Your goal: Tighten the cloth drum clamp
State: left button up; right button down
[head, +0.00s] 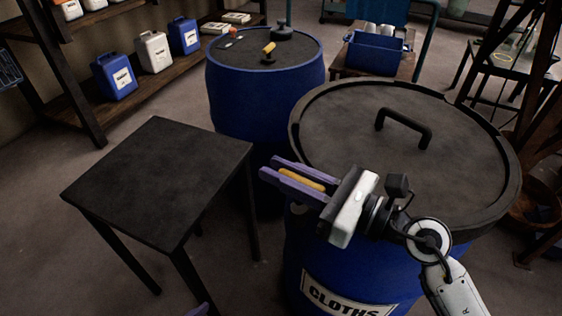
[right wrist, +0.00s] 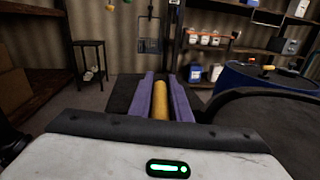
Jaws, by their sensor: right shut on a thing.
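The cloth drum (head: 345,270) is a large blue drum with a white CLOTHS label and a black lid (head: 340,130) with a bar handle. My right gripper (head: 270,167) is at the drum's near left side, just below the lid rim. Its purple fingers are shut on a yellow clamp handle (head: 302,179), which lies lengthwise between them. The yellow handle also shows between the fingers in the right wrist view (right wrist: 160,100). The rest of the clamp is hidden by the gripper. Only a purple tip of my left gripper (head: 200,309) shows at the bottom edge.
A bare dark table (head: 155,180) stands left of the drum. A second blue drum (head: 265,100), with a yellow-handled item on its lid, stands behind. Shelves with jugs (head: 115,77) line the back left. A blue crate (head: 373,55) sits behind the cloth drum.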

jog(key=m+t+p, duration=0.1)
jog(key=p, duration=0.1)
jog(key=m+t+h+p, duration=0.1)
jog(key=p, duration=0.1)
jog(key=t+h+p, duration=0.1)
jog(key=shift+w+d+r+m+t+p, duration=0.2)
jog(key=shift+w+r+m+t+p, duration=0.1)
jog(key=shift+r+m+p, duration=0.1)
jog(key=shift+w+d+f+m+t+h+p, duration=0.1)
jog(key=shift+f+m+t+h+p, duration=0.1)
jog(key=shift+m+t+h+p, duration=0.5)
jog(key=shift+w+d+f+h+p, duration=0.15)
jog(key=shift+f+h+p, duration=0.2)
jog(key=shift+p, duration=0.35)
pick_arm(q)
notch_tip(320, 180, up, 6)
jog(key=s+a, duration=0.1)
jog(key=a, duration=0.1)
pick_arm(e)
jog(key=shift+r, duration=0.1)
pick_arm(q)
jog(key=shift+d+f, duration=0.1)
jog(key=shift+d, duration=0.05)
jog(key=shift+s, duration=0.1)
pick_arm(e)
jog(key=c, duration=1.6)
grip_release()
jog(key=shift+c, duration=0.2)
